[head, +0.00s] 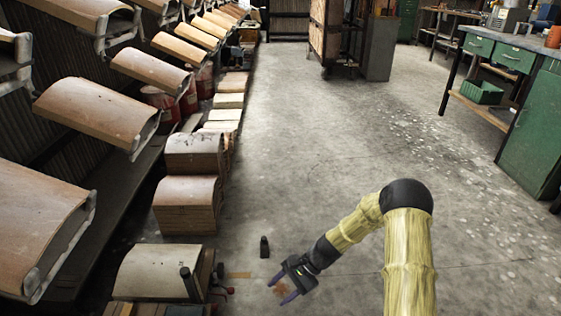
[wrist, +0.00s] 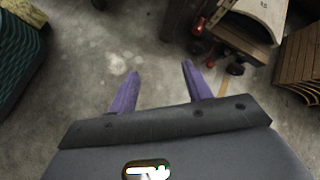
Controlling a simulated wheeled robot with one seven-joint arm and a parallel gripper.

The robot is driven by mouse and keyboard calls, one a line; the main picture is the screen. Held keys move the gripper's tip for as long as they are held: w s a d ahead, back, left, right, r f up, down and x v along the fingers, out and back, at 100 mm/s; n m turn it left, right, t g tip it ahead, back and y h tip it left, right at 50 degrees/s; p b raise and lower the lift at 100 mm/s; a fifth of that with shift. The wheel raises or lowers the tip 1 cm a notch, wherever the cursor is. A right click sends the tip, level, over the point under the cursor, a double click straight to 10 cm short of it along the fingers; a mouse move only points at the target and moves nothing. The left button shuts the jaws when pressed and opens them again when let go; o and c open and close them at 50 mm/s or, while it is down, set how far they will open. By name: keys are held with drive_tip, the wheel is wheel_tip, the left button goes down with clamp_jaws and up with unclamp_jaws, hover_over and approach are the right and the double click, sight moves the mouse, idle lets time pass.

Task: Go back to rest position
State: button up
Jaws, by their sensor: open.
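My gripper (head: 281,291) is at the lower middle of the head view, at the end of my yellow-sleeved arm. Its two purple fingers are apart, with nothing between them. In the wrist view my gripper (wrist: 157,85) shows the same spread fingers over bare concrete floor. It is to the right of a low wheeled stand carrying a curved board (head: 160,272), apart from it in the head view. The stand and board also show at the top right of the wrist view (wrist: 262,12).
Curved boards hang from a conveyor (head: 85,110) along the left. Stacked curved boards (head: 187,205) stand on the floor beside it. A small dark object (head: 264,247) stands near my gripper. A green workbench (head: 535,140) is at the right. The middle floor (head: 330,130) is clear.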

drive_tip(key=s+d+r+n+t+h+p, duration=0.25)
drive_tip(key=s+d+r+p, duration=0.2)
drive_tip(key=r, duration=0.75)
drive_tip(key=s+d+r+n+t+h+p, duration=0.1)
drive_tip(key=s+d+r+n+h+p, duration=0.35)
drive_tip(key=r, duration=0.75)
drive_tip(key=s+d+r+n+t+h+p, duration=0.2)
drive_tip(key=s+d+r+p, duration=0.3)
drive_tip(key=r, duration=0.7)
drive_tip(key=w+p+v, duration=0.2)
drive_tip(key=p+v, duration=1)
drive_tip(key=w+r+p+v, duration=0.1)
drive_tip(key=w+p+v, duration=0.2)
drive_tip(key=p+v, duration=0.9)
drive_tip(key=w+d+p+v, duration=0.1)
drive_tip(key=w+p+v, duration=0.2)
drive_tip(key=p+v, duration=0.9)
drive_tip(key=shift+s+d+r, duration=0.35)
drive_tip(key=shift+d+r, duration=0.2)
drive_tip(key=shift+r, duration=0.2)
